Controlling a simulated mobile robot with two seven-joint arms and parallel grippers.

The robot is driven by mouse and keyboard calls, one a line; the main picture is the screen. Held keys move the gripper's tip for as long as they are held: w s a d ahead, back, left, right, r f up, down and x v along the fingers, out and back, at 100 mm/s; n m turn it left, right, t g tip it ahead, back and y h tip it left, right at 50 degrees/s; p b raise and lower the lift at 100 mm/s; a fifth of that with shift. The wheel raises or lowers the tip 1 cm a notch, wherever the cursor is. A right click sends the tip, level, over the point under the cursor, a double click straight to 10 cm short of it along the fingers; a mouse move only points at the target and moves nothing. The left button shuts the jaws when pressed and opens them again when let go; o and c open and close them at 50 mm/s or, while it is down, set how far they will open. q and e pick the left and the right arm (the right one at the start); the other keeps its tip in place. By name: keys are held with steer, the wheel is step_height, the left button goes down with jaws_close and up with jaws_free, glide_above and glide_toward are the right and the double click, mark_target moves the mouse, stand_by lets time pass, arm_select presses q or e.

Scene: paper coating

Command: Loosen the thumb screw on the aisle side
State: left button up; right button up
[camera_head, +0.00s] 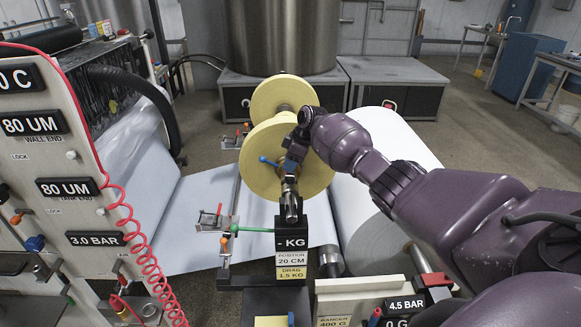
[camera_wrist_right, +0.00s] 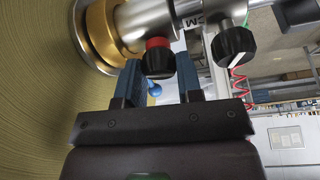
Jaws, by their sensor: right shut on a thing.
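In the right wrist view, a black knob with a red collar (camera_wrist_right: 158,62) sticks out from a metal shaft, next to a brass collar (camera_wrist_right: 112,32). It sits between the two blue fingers of my right gripper (camera_wrist_right: 162,85), which are shut on it. A second black knob with a white line (camera_wrist_right: 234,46) stands to the right, outside the fingers. In the head view my right gripper (camera_head: 296,150) is at the near face of the yellow roll (camera_head: 262,182), by the shaft end (camera_head: 290,205). The held knob is hidden there by my wrist. My left gripper does not show.
A second yellow disc (camera_head: 268,98) stands behind. A stand with a KG label (camera_head: 292,243) bears the shaft. White paper (camera_head: 185,225) spreads left; a large white roll (camera_head: 375,235) lies under my right arm.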

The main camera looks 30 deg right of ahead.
steer(key=shift+f+n+b, duration=0.1)
steer(key=shift+n+b, duration=0.55)
steer(key=shift+n, duration=0.25)
steer(key=shift+g, duration=0.4)
steer(key=shift+n+b, duration=0.3)
steer(key=shift+n, duration=0.1)
steer(key=o, duration=0.8)
steer(key=shift+o, duration=0.6)
steer(key=v, duration=1.1)
steer(key=shift+d, duration=0.2)
steer(key=shift+f, duration=0.1)
